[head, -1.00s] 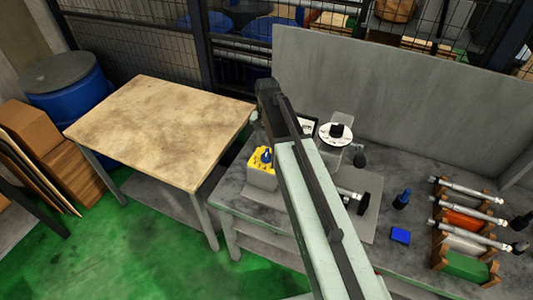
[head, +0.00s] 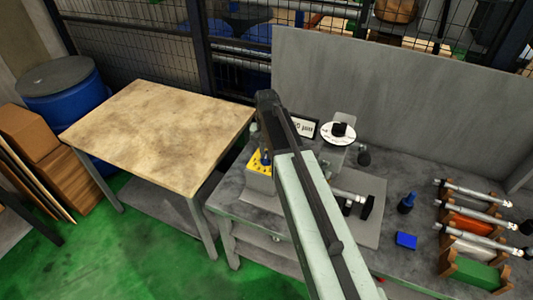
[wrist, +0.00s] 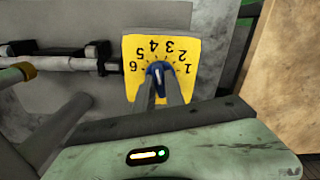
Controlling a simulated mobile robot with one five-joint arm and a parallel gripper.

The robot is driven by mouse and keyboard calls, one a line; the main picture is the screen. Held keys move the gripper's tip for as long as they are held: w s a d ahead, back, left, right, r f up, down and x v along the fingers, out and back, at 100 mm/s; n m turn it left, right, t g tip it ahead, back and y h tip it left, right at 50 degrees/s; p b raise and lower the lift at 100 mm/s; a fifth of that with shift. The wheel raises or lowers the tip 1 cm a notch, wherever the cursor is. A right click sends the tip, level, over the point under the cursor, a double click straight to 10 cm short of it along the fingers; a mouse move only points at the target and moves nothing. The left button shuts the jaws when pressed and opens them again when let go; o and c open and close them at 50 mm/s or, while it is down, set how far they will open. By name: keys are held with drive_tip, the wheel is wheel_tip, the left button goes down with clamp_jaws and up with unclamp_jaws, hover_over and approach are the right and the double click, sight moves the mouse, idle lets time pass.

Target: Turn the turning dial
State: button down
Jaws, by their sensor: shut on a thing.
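The turning dial is a blue knob (wrist: 158,70) on a yellow plate (wrist: 188,52) with black numbers 1 to 6, upside down in the wrist view. My gripper (wrist: 160,83) is shut on the blue knob, its two grey fingers reaching it from below in that view. The knob's white mark is near the number 3, but I cannot tell its exact position. In the head view the yellow plate (head: 256,165) tops a pale box on the grey bench, left of my arm. My arm hides part of the plate and the gripper there.
A wooden-topped table (head: 160,130) stands left. A grey panel rises behind.

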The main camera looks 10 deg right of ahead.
drive_tip(key=shift+n, duration=2.7)
drive_tip(key=shift+d, duration=0.1)
drive_tip(key=c, duration=1.4)
unclamp_jaws()
wheel_tip(320, 180, up, 8)
drive_tip(key=p, duration=0.8)
